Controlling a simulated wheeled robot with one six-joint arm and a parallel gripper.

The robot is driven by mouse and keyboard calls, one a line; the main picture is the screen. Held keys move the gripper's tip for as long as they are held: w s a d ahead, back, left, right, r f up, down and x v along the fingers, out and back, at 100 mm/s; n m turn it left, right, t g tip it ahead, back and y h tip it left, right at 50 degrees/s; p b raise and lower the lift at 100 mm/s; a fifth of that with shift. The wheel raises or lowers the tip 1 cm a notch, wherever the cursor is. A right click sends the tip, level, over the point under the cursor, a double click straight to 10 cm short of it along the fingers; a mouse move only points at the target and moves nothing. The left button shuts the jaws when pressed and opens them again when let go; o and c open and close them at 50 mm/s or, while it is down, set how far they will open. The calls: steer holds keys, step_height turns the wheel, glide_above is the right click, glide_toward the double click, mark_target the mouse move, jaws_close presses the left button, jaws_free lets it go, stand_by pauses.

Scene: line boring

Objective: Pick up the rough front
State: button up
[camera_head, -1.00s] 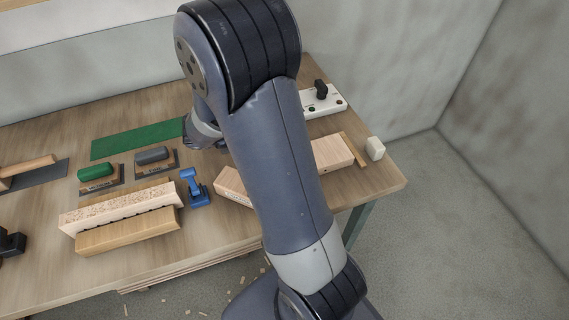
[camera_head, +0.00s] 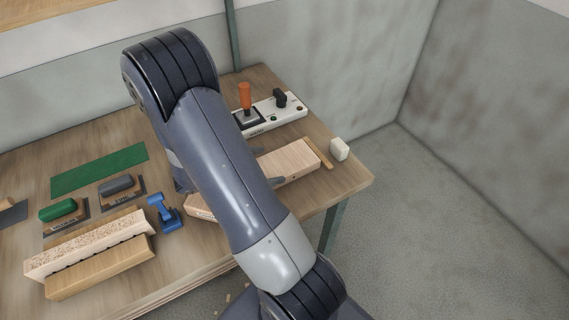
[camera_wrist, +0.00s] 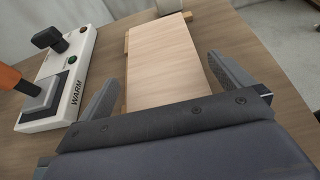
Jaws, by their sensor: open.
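A long pale wood board (camera_head: 292,160), likely the rough front, lies on the bench, its middle hidden behind my arm in the head view. It also shows in the wrist view (camera_wrist: 165,50), running away from my gripper. My gripper (camera_wrist: 163,72) is open, with one finger on each side of the board's near part. Nothing is seen held. I cannot tell whether the fingers touch the board or how high they are. In the head view my gripper is mostly hidden by my arm.
A white panel (camera_head: 285,112) marked WARM, with an orange handle (camera_head: 245,96) and black knob, stands behind the board. A thin wood strip (camera_head: 318,154) and white block (camera_head: 339,149) lie right. A blue tool (camera_head: 164,214) and speckled board (camera_head: 85,243) are left.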

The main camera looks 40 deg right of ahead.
mark_target(283, 162)
steer(key=x, duration=0.4)
steer(key=shift+c, duration=0.3)
steer(key=shift+r, duration=0.1)
steer(key=c, duration=0.9)
steer(key=shift+o, duration=0.2)
step_height(283, 162, up, 10)
